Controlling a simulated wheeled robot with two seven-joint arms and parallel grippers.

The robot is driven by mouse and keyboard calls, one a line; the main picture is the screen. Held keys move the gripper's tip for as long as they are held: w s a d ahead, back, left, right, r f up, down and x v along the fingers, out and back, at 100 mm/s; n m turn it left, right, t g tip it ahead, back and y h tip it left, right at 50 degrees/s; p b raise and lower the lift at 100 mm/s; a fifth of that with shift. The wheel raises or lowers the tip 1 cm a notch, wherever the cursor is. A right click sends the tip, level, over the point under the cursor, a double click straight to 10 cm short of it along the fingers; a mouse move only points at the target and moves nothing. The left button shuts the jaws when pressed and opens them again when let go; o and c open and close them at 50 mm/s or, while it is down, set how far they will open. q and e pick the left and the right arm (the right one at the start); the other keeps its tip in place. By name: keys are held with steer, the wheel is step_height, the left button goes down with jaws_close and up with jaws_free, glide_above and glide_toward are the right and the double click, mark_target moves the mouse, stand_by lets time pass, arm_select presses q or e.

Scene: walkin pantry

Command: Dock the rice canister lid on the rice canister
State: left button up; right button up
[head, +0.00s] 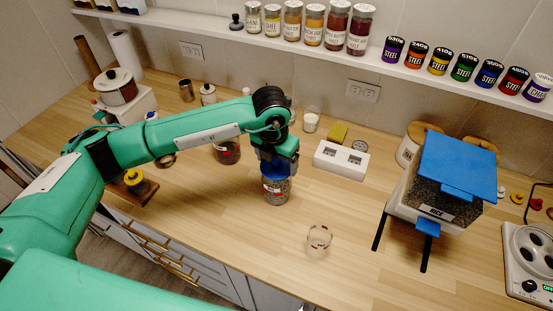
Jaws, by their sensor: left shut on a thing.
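My left gripper (275,161) reaches down over the counter and is shut on a blue lid (268,172). The canister stands upright on the counter. The gripper hides much of the lid and the canister's rim, so I cannot tell whether the lid is seated or slightly above. My right gripper is not in view.
A small glass (319,238) stands in front to the right. Another clear jar (227,151) stands behind to the left. A white block (341,160) lies behind to the right. A blue-topped dispenser (440,185) stands farther right. Counter between the canister and dispenser is mostly clear.

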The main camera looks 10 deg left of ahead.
mark_target(277, 160)
arm_select(q)
steer(key=shift+f, duration=0.15)
steer(key=o, duration=0.6)
steer(key=shift+o, duration=0.4)
steer(key=shift+s+r+p, duration=0.2)
steer(key=shift+r+p, duration=0.6)
steer(key=shift+r, duration=1.3)
steer(key=shift+s+a+r+p, duration=0.15)
steer(key=shift+r+p, duration=0.4)
steer(key=shift+r, duration=1.1)
steer(key=r, duration=0.2)
steer(key=r+p, duration=0.1)
steer(key=shift+s+r, duration=0.25)
steer(key=shift+s, duration=0.05)
